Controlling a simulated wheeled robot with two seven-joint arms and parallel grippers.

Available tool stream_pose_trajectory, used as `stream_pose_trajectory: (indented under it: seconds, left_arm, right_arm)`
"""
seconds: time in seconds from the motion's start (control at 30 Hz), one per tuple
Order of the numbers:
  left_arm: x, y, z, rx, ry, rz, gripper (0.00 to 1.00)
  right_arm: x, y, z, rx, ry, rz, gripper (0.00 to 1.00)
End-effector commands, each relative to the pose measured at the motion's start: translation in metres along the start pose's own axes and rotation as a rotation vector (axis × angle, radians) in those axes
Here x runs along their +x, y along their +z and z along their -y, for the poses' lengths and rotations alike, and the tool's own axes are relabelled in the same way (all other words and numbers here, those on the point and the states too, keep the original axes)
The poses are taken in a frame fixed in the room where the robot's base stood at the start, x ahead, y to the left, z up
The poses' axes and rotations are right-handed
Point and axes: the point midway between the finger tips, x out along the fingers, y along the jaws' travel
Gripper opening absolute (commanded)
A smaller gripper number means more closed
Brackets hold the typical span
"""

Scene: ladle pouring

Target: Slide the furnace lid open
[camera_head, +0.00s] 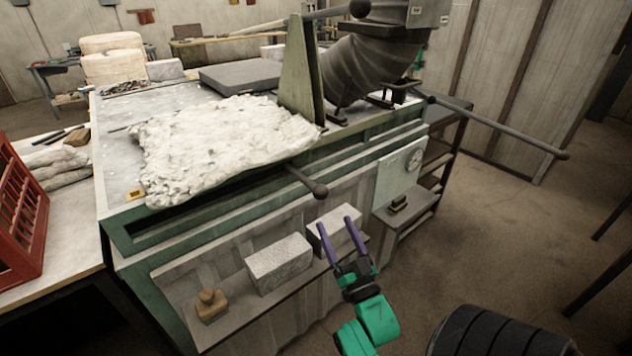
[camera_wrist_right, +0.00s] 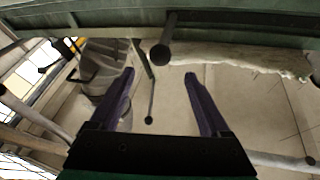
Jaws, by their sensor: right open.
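The furnace (camera_head: 215,219) is a long green bench-like box with a pale blanket (camera_head: 225,140) over its top. A dark rod handle with a ball end (camera_head: 319,190) sticks out from its front edge by the blanket; I cannot clearly tell the lid itself. My right gripper (camera_head: 336,223) is open, with two purple fingers apart, below the ball end in the head view. In the right wrist view, the ball end (camera_wrist_right: 161,55) shows beyond the open fingertips of the gripper (camera_wrist_right: 160,73), with nothing between the fingers. My left gripper is not in view.
Pale bricks (camera_head: 279,264) and a small wooden block (camera_head: 211,306) sit on the front ledge under the handle. A long rod (camera_head: 500,127) juts right from the furnace. A red rack (camera_head: 20,215) stands at the left. Floor at the right (camera_head: 520,220) is open.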

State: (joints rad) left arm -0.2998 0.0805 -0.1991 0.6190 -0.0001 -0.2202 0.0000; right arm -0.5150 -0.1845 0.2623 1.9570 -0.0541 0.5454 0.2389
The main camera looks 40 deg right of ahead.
Motion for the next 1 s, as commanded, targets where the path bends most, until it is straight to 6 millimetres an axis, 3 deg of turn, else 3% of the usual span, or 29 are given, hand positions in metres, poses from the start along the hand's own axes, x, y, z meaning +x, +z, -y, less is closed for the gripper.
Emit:
stream_pose_trajectory:
  seconds: [0.4, 0.5, 0.63, 0.87, 0.9, 1.0]
  left_arm:
    - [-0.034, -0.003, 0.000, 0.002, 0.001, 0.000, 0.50]
    - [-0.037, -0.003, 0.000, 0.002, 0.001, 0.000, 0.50]
    - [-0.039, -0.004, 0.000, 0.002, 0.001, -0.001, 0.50]
    - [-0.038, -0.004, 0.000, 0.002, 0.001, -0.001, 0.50]
    - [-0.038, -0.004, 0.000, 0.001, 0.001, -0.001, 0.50]
    - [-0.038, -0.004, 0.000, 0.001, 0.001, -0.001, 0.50]
  right_arm:
    - [0.107, -0.005, 0.002, -0.001, -0.001, -0.001, 0.81]
    - [0.125, -0.003, 0.001, 0.000, -0.001, 0.001, 0.81]
    - [0.137, -0.001, 0.001, -0.001, -0.001, 0.002, 0.81]
    - [0.137, 0.000, 0.000, -0.001, 0.000, 0.004, 0.81]
    - [0.137, 0.000, 0.000, -0.001, 0.000, 0.003, 0.73]
    - [0.137, 0.000, 0.000, -0.001, 0.000, 0.003, 0.35]
